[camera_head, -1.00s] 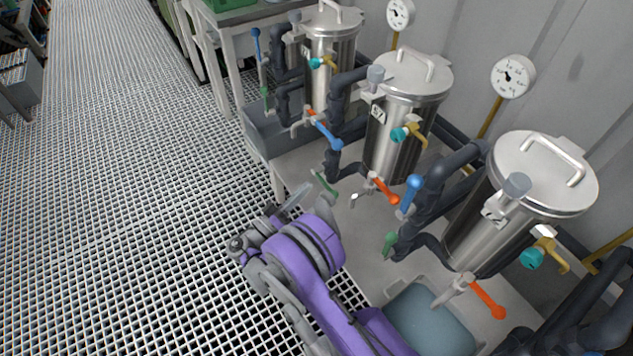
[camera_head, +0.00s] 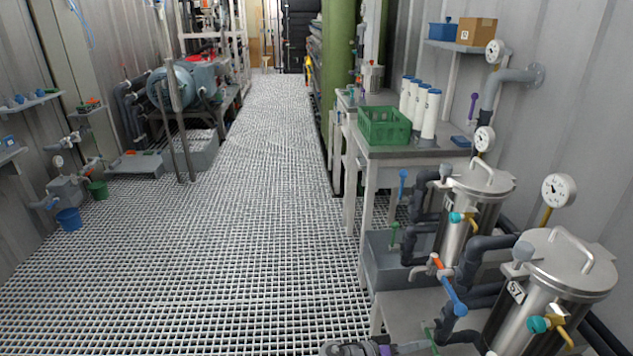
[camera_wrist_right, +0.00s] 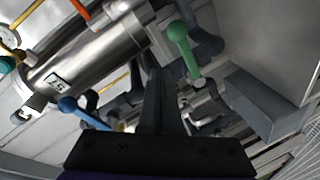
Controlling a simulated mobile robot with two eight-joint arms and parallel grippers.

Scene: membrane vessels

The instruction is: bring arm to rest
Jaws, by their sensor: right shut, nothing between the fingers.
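My right gripper shows in the wrist view (camera_wrist_right: 155,78), its dark fingers together with nothing between them. A steel vessel (camera_wrist_right: 85,62) with a number tag, a green valve lever (camera_wrist_right: 178,40) and a blue lever (camera_wrist_right: 80,110) lie beyond the fingers; I cannot tell how far off. In the head view only a small grey and purple part of my right arm (camera_head: 358,348) shows at the bottom edge, near the vessel stand. My left gripper is not in view.
Two steel vessels (camera_head: 470,215) (camera_head: 545,290) with dark pipes and coloured levers stand at the right. A blue lever (camera_head: 452,288) sticks out towards the aisle. A table with a green crate (camera_head: 384,127) stands behind. The grating floor (camera_head: 220,230) is clear.

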